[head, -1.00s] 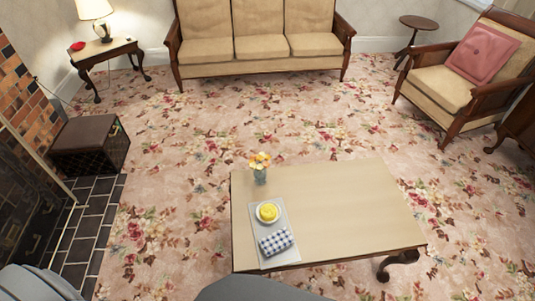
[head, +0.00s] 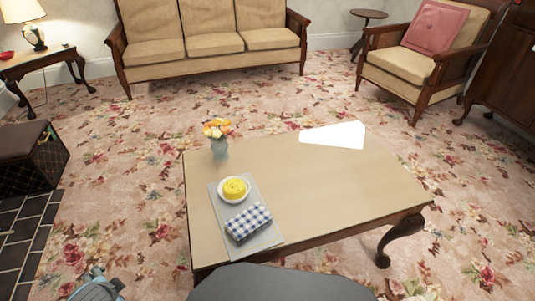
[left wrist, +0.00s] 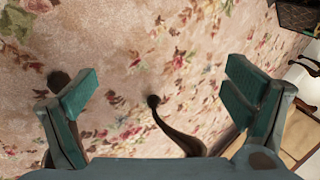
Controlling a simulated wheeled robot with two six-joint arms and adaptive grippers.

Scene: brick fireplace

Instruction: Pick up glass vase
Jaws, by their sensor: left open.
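The glass vase (head: 220,149) is a small bluish-grey vase holding yellow and orange flowers (head: 217,128). It stands upright on the wooden coffee table (head: 330,195), near its far left corner in the head view. My left gripper (left wrist: 160,92) is open, its two teal fingers spread wide with nothing between them, over floral carpet in the left wrist view. A teal part of my left arm (head: 97,286) shows at the bottom left of the head view, apart from the table and vase. The vase cannot be made out in the left wrist view. My right gripper is not in view.
A grey mat (head: 214,195) on the table bears a plate with a yellow item (head: 234,187) and a checkered cloth (head: 248,222). A bright white patch (head: 336,135) lies at the table's far edge. A dark curved furniture leg (left wrist: 178,130) shows in the left wrist view.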

